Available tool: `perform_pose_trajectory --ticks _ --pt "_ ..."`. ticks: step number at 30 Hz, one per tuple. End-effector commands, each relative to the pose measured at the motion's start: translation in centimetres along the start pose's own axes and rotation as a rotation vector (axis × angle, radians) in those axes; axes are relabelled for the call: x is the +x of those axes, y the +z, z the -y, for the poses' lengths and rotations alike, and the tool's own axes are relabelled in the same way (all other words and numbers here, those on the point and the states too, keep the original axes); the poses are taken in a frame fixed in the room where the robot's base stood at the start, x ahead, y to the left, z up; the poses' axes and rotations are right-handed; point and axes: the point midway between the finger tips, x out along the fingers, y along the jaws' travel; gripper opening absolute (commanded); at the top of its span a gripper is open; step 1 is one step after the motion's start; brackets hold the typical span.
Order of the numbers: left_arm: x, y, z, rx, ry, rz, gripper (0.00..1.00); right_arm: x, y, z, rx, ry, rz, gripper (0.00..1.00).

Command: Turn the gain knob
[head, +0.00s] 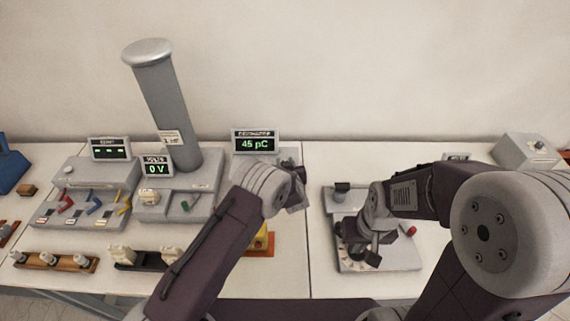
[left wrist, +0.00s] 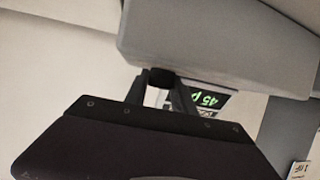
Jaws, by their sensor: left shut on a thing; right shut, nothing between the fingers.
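The display reading 45 pC (head: 255,144) stands at the back of the table, and its green digits also show upside down in the left wrist view (left wrist: 208,100). My left gripper (head: 296,193) is just below and right of this display, partly hidden by its own wrist. In the left wrist view my left gripper (left wrist: 161,88) is shut on a small dark piece (left wrist: 161,77), which looks like the gain knob. Its pointer and markings are hidden. My right gripper (head: 358,252) is shut and empty above a grey panel (head: 385,262) on the right.
A tall grey column (head: 160,105) stands on a grey base left of the display. A 0 V meter (head: 156,168) and a box with coloured levers (head: 85,205) are further left. A yellow and orange piece (head: 262,243) is partly hidden behind my left arm.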

Motion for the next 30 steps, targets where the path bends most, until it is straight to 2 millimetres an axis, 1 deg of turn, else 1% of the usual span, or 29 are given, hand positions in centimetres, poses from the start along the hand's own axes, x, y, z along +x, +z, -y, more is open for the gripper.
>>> perform_pose_trajectory --ticks 8,15,18,23,30 --pt "0.2 0.4 0.2 0.064 0.151 0.000 0.00 2.2 0.2 0.0 0.000 0.000 0.000 0.00" --pt "0.3 0.5 0.3 0.143 0.347 -0.001 0.00 5.0 0.5 -0.1 0.000 0.000 0.000 0.00" --pt "0.3 0.3 0.3 0.176 0.427 -0.002 0.00 5.8 0.6 -0.1 0.000 0.000 0.000 0.00" --pt "0.2 0.1 0.3 0.224 0.545 0.000 0.00 6.2 0.7 -0.1 0.000 0.000 0.000 0.00" --pt "0.1 -0.2 0.2 0.280 0.678 0.000 0.00 5.8 0.6 -0.1 0.000 0.000 0.000 0.00"
